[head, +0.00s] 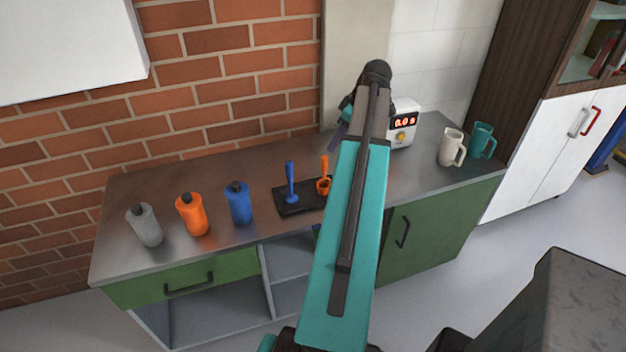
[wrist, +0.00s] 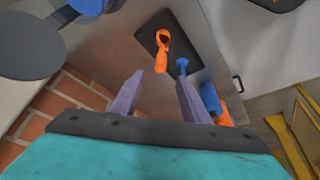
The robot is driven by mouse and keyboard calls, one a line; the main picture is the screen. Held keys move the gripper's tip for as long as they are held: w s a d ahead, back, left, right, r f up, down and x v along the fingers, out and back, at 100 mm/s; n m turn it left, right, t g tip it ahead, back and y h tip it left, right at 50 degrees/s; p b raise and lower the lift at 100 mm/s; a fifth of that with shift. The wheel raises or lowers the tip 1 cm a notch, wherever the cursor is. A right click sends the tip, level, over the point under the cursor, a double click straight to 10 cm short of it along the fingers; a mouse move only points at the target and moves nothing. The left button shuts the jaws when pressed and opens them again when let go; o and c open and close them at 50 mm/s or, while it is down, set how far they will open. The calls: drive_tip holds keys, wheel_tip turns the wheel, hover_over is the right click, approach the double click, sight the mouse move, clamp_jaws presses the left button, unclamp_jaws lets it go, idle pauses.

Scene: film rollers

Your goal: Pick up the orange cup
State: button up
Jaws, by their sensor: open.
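The orange cup (head: 323,185) is a small cup with an upright handle, standing on a black tray (head: 290,208). A blue one (head: 291,190) of the same kind stands to its left. My arm runs just right of the orange cup in the head view. In the wrist view, the orange cup (wrist: 162,42) lies ahead of my gripper (wrist: 158,78), between the lines of its two lilac fingers. The fingers are apart, with nothing held between them. In the head view, my gripper (head: 338,138) is mostly hidden behind my arm, above the counter's back.
Grey (head: 146,225), orange (head: 192,214) and blue (head: 238,203) bottles stand left of the tray. A timer box (head: 404,125), a white mug (head: 451,147) and a teal mug (head: 482,141) stand to the right. A brick wall (head: 220,95) bounds the counter's back.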

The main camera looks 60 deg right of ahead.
sight(326, 157)
idle(0.3)
drive_tip(key=shift+p+x, duration=1.2)
drive_tip(key=shift+x, duration=3.1)
drive_tip(key=shift+w, duration=0.1)
drive_tip(key=shift+a, duration=0.1)
drive_tip(key=shift+w+p+x, duration=0.2)
drive_tip(key=shift+p+x, duration=0.85)
drive_tip(key=shift+x, duration=0.1)
drive_tip(key=shift+p+x, duration=0.5)
drive_tip(key=shift+x, duration=0.85)
clamp_jaws()
